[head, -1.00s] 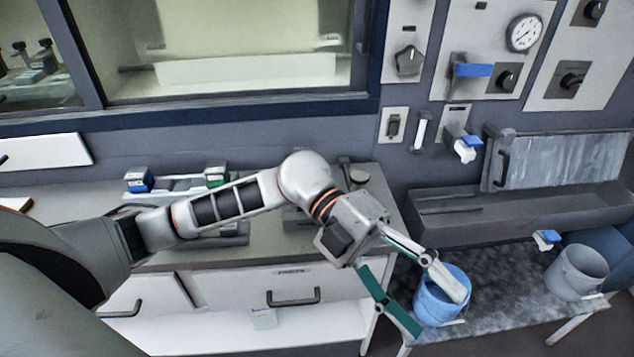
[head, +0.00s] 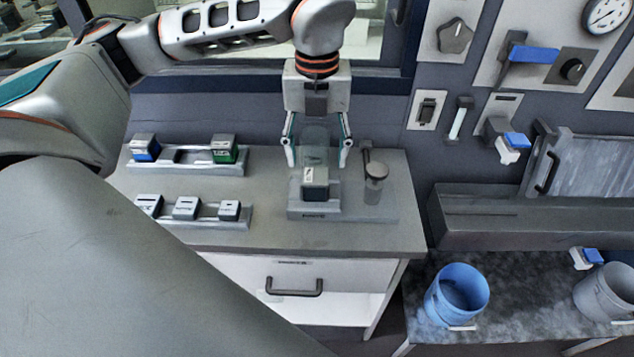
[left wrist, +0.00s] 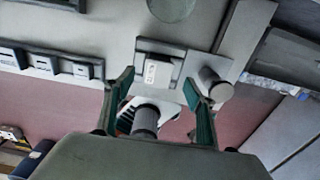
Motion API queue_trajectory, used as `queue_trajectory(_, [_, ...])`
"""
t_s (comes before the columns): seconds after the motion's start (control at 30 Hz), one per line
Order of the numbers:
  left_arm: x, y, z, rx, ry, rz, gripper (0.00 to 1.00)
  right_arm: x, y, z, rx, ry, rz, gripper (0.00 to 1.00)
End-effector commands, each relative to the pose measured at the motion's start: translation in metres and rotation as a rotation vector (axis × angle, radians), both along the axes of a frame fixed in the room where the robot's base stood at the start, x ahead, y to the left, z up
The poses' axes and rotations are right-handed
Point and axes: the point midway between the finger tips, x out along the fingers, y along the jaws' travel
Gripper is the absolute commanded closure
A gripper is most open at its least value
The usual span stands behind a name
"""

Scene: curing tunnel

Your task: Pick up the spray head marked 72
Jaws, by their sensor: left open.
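Several small spray heads with labels are on the bench; I cannot read a 72 on any of them. My left gripper (head: 318,160) points down, open, just above and behind this head. In the left wrist view its fingers (left wrist: 159,85) are on either side of the labelled head (left wrist: 157,71), with no clear contact. A blue head (head: 145,148) and a green head (head: 224,149) are in the back rack; grey heads (head: 187,207) are in the front rack. My right gripper is not in view.
A wall with switches rises behind the bench. A blue bucket (head: 457,294) and a grey bucket (head: 606,291) stand on the lower right table.

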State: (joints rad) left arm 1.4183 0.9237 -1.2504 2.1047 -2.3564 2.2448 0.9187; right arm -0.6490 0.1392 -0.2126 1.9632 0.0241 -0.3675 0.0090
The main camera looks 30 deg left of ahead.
Motion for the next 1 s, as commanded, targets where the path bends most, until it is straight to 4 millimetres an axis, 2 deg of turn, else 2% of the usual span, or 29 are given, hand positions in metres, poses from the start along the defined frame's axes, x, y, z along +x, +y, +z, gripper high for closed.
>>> queue_trajectory(0.4, [-0.009,-0.001,-0.049,-0.004,0.002,-0.003,0.44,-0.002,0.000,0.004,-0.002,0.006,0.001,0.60])
queue_trajectory(0.73, [-0.008,-0.001,-0.056,-0.004,0.000,-0.004,0.44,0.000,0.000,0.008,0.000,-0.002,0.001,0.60])
queue_trajectory(0.77, [-0.008,-0.002,-0.056,-0.004,0.000,-0.004,0.50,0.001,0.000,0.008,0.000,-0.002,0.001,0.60])
queue_trajectory(0.93, [-0.008,-0.002,-0.056,-0.005,0.000,-0.004,0.94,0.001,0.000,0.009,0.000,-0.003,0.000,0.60])
queue_trajectory(1.0, [-0.008,-0.002,-0.055,-0.006,-0.001,-0.004,1.00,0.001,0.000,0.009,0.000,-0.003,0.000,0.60])
